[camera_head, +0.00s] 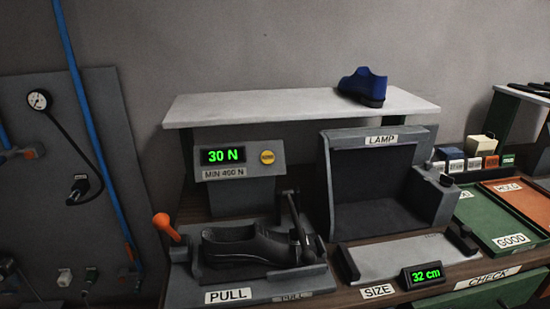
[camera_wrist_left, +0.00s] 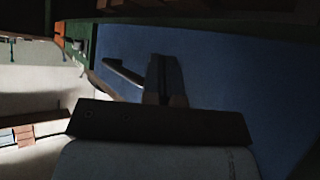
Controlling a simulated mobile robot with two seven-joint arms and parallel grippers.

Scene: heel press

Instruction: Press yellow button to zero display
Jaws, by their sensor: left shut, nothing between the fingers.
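The yellow button (camera_head: 267,157) is on the front of a grey display box, to the right of the display (camera_head: 223,155). The display reads "30 N" in green, with a "MIN 400 N" label below it. Neither gripper shows in the head view, and nothing touches the button there. The left wrist view shows my left gripper (camera_wrist_left: 165,75) with its fingers together and nothing held, over a dark blue surface. The button and display do not show in the left wrist view.
Below the display, a black shoe form (camera_head: 245,246) sits in a PULL fixture with an orange-knobbed lever (camera_head: 163,222). A shelf (camera_head: 290,106) above bears a blue shoe (camera_head: 363,87). A LAMP booth (camera_head: 375,180) and a "32 cm" size gauge (camera_head: 425,276) stand to the right.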

